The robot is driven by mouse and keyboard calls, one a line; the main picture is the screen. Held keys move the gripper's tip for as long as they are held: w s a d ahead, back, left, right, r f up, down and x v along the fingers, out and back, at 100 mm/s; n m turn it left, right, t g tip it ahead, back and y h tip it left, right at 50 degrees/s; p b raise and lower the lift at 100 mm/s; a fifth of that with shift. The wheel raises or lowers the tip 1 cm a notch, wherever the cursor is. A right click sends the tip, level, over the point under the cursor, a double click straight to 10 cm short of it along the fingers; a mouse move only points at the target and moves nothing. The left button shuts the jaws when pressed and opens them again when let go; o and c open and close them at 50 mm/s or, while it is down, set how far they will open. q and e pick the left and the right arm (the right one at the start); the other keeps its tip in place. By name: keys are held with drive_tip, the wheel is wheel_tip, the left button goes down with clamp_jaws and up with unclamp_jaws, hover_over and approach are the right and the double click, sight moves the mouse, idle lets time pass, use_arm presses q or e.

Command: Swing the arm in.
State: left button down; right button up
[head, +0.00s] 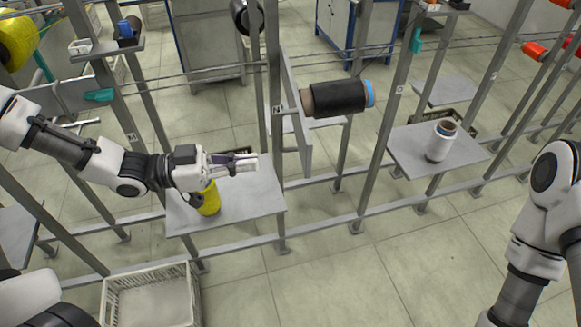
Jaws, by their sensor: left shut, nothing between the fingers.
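A flat grey arm (297,118) is seen nearly edge-on at the middle frame post. It slants down towards me, beside a black bobbin (340,96) with a blue end and a brown core. I cannot tell whether the arm touches the bobbin's core. My left gripper (252,164) is shut and empty, pointing right above the middle-left shelf, left of and below the arm's lower end. A yellow bobbin (208,199) stands on that shelf, partly hidden under my gripper. My right arm comes in at the right edge; its gripper is out of view.
The shelf (254,200) is fixed to the rack posts. Another shelf (407,153) at right holds a white bobbin (440,141). A grey arm with a teal handle (98,95) is at left. An empty white crate (150,296) stands on the floor. The front floor centre is clear.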

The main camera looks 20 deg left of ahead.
sight(304, 156)
use_arm(q)
drive_tip(key=x, duration=0.8)
drive_tip(key=shift+w, duration=0.25)
drive_tip(key=shift+d+f, duration=0.1)
